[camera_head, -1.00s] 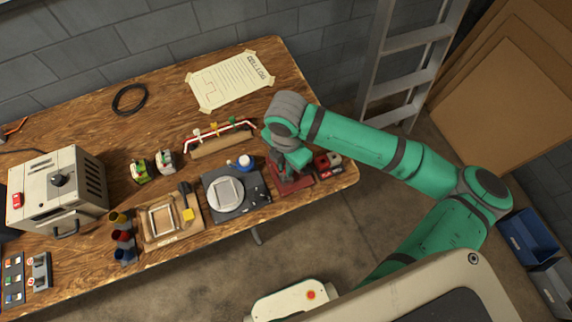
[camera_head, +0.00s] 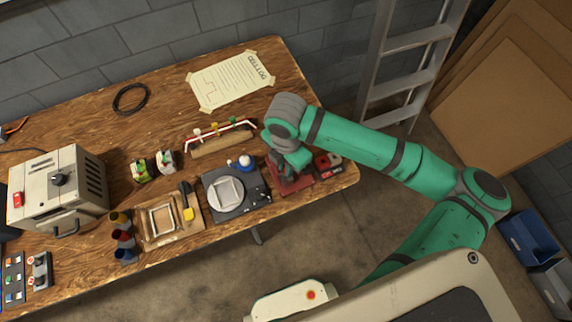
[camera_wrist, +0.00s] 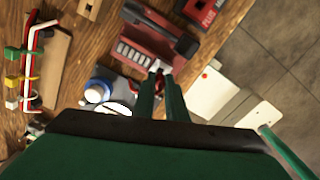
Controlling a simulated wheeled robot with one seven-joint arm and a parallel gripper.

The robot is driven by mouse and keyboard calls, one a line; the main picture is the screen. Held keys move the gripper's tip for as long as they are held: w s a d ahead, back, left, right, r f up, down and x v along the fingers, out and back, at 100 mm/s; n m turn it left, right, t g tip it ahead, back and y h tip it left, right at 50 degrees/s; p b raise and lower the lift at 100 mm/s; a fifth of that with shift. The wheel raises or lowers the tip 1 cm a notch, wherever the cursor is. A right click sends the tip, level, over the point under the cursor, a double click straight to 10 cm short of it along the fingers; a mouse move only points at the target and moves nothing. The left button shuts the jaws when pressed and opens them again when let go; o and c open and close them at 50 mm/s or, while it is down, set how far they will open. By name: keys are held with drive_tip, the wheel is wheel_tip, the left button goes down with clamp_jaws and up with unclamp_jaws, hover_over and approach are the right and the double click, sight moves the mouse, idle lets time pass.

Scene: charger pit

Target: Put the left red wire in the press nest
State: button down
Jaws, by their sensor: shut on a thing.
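The red press (camera_head: 293,183) stands near the right front of the wooden table. It also shows in the wrist view (camera_wrist: 146,47), with a row of pale slots and a dark lever. My gripper (camera_wrist: 157,78) is over the press's near edge, its fingers close together. A small red piece (camera_wrist: 157,66) shows at the fingertips and appears to be the held red wire; most of it is hidden. The arm hides part of the press in the head view. A rack (camera_head: 222,146) holds red and white wiring with coloured clips; it shows at the left of the wrist view (camera_wrist: 52,65).
A black plate with a round pale disc (camera_head: 226,193) and a blue-and-white bottle (camera_head: 245,162) stand left of the press. A red-and-black box (camera_head: 328,165) stands close on its right, near the table edge.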

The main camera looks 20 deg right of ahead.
drive_tip(key=shift+f, duration=1.7)
idle(0.7)
drive_tip(key=c, duration=1.7)
unclamp_jaws()
drive_tip(key=shift+r, duration=0.1)
drive_tip(key=shift+r, duration=3.45)
